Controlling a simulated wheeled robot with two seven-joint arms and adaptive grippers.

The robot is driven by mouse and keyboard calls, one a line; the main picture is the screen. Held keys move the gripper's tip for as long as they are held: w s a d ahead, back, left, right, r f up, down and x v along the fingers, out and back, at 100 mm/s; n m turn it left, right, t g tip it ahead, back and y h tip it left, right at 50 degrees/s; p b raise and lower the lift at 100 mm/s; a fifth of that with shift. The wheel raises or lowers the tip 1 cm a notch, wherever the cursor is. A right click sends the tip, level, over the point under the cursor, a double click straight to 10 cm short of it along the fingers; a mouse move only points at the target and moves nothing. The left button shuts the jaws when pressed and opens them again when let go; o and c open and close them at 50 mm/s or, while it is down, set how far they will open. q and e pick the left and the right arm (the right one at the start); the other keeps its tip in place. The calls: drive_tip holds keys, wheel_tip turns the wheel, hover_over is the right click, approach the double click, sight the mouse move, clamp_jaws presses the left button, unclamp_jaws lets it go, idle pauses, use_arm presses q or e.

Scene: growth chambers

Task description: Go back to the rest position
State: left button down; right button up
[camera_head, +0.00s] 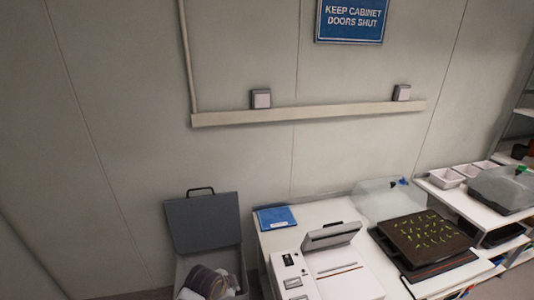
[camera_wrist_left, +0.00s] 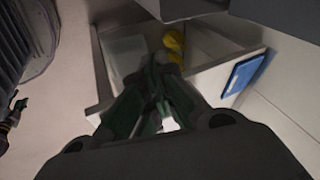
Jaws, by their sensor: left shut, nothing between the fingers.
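My left gripper (camera_wrist_left: 155,68) shows in the left wrist view, its dark fingers shut and empty. It points at an open, pale box-like space (camera_wrist_left: 103,72) whose depth I cannot judge. No gripper shows clearly in the head view. My right gripper is in neither view.
In the head view, a grey case (camera_head: 203,222) stands with its lid up, left of a white table (camera_head: 325,213). The table bears a blue folder (camera_head: 277,218), a white device (camera_head: 335,270) and a dark seedling tray (camera_head: 424,238). A yellow thing (camera_wrist_left: 174,45) shows in the wrist view.

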use_arm(q)
drive_tip(key=shift+s+a+r+n+g+y, duration=0.25)
drive_tip(key=shift+s+a+r+n, duration=0.6)
drive_tip(key=shift+s+a+n, duration=1.65)
drive_tip(key=shift+s+a+r+n+g+y, duration=0.3)
drive_tip(key=shift+s+a+r+n, duration=0.8)
drive_tip(key=shift+s, duration=2.65)
drive_tip(key=shift+s+a+r+n+g+y, duration=0.25)
drive_tip(key=shift+s+a+r+n, duration=0.4)
drive_tip(key=shift+s+a+n, duration=1.85)
drive_tip(key=s+d+f+m+g, duration=0.1)
drive_tip(key=s+f, duration=0.1)
drive_tip(key=f, duration=1.5)
drive_tip(key=s+d+f, duration=0.1)
drive_tip(key=s+f, duration=0.1)
drive_tip(key=f, duration=1.5)
drive_tip(key=s+a+f, duration=0.2)
drive_tip(key=s+f, duration=0.7)
drive_tip(key=s, duration=0.2)
drive_tip(key=s+a+f+g, duration=0.1)
drive_tip(key=s+a+f, duration=0.1)
drive_tip(key=s+f, duration=0.8)
drive_tip(key=shift+s+f+g+b, duration=0.3)
drive_tip(key=shift+s, duration=0.25)
drive_tip(key=shift+w, duration=0.15)
